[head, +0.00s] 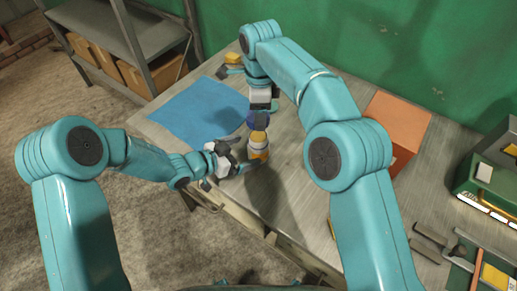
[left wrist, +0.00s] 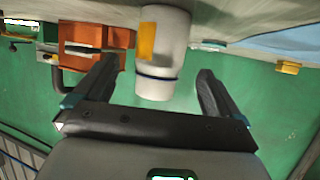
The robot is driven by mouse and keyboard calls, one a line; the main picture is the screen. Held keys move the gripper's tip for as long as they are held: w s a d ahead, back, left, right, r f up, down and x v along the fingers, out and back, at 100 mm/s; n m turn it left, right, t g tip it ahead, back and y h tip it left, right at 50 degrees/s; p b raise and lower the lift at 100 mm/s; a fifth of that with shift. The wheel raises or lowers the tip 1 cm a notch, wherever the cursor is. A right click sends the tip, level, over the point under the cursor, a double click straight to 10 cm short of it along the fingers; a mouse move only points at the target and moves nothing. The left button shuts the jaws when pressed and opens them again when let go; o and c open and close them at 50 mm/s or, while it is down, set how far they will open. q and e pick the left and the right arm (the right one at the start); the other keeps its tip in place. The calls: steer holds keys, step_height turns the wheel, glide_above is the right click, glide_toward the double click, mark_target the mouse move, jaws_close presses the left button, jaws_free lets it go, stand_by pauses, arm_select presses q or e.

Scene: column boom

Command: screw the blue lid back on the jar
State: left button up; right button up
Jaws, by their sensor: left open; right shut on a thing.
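The jar (head: 258,145), pale with a yellow-orange label, stands upright near the table's front edge. In the left wrist view, which is upside down, the jar (left wrist: 165,55) shows a dark blue ring near its top end. The blue lid (head: 258,121) is above the jar, under my right gripper (head: 260,110), which is shut on it. I cannot tell whether lid and jar touch. My left gripper (head: 246,163) is open at the jar. In the wrist view its fingers (left wrist: 155,88) are on either side of the jar, with gaps.
A blue mat (head: 196,108) lies to the left, with a yellow thing (head: 232,58) behind it. An orange box (head: 398,122), a green toolbox (head: 482,185) and tools (head: 430,247) occupy the right. A shelf (head: 150,45) with cardboard boxes stands at the back left.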

arm_select(q)
steer(key=x, duration=0.5)
steer(key=shift+w+d+f, duration=0.1)
steer(key=shift+w+d, duration=0.15)
steer(key=shift+d, duration=0.05)
arm_select(e)
steer(key=shift+d, duration=0.1)
arm_select(q)
steer(key=shift+a, duration=0.1)
steer(key=shift+c, duration=0.3)
steer(key=c, duration=1.4)
steer(key=shift+c, duration=0.2)
arm_select(e)
glide_above(260, 136)
steer(key=shift+w+f, duration=0.1)
steer(key=shift+f, duration=2.4)
steer(key=shift+f, duration=0.9)
steer(key=shift+f, duration=0.55)
